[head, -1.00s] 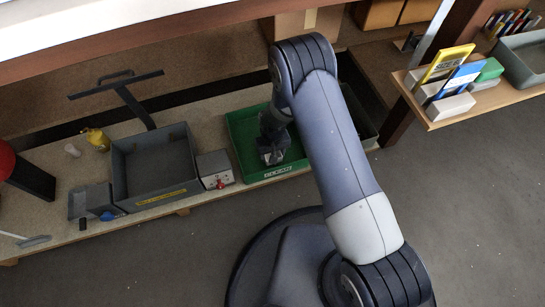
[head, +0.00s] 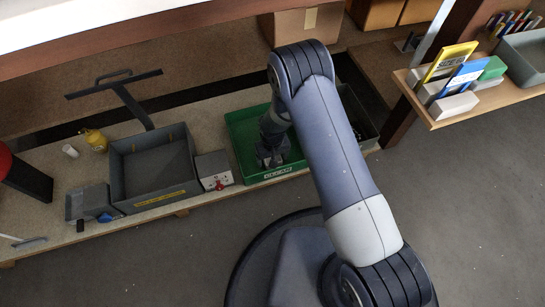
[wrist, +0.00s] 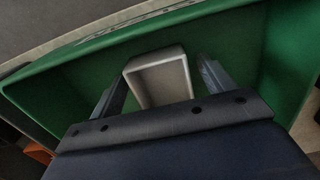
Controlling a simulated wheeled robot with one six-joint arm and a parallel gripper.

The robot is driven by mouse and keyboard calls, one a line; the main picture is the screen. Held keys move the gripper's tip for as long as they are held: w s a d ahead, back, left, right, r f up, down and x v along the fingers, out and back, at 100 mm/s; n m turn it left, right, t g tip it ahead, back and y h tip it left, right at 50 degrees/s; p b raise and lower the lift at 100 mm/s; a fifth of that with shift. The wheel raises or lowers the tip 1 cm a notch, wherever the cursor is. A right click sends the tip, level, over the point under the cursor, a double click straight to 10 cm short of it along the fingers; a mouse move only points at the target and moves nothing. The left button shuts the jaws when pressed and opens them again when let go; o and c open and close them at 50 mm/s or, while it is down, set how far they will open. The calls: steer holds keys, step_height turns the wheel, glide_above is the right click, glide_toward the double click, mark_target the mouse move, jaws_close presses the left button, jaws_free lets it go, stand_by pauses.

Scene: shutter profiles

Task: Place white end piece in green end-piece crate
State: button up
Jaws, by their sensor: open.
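The green end-piece crate (head: 237,130) stands on the bench in the head view, partly hidden by my arm. In the wrist view its green wall (wrist: 222,28) surrounds the scene. The white end piece (wrist: 160,78), a hollow square-looking block, is inside the crate in the wrist view. My gripper (wrist: 163,80) is open, with one finger on each side of the end piece and a visible gap on both sides. In the head view my gripper (head: 270,155) is down inside the crate, and the end piece cannot be made out there.
A grey box with a red knob (head: 214,171) stands just left of the crate. A larger grey bin (head: 156,199) is further left, with a yellow bottle (head: 96,140) behind it. A dark bin (head: 359,122) sits right of the crate. A wooden shelf (head: 480,105) is at right.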

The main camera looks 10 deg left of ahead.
step_height(320, 180, up, 12)
steer(key=p, duration=0.5)
steer(key=shift+r+p, duration=0.15)
steer(key=shift+p, duration=0.15)
step_height(320, 180, down, 13)
steer(key=b, duration=0.6)
steer(key=shift+r, duration=0.15)
steer(key=shift+r+p, duration=1.1)
steer(key=shift+r, duration=0.9)
steer(key=shift+f, duration=0.15)
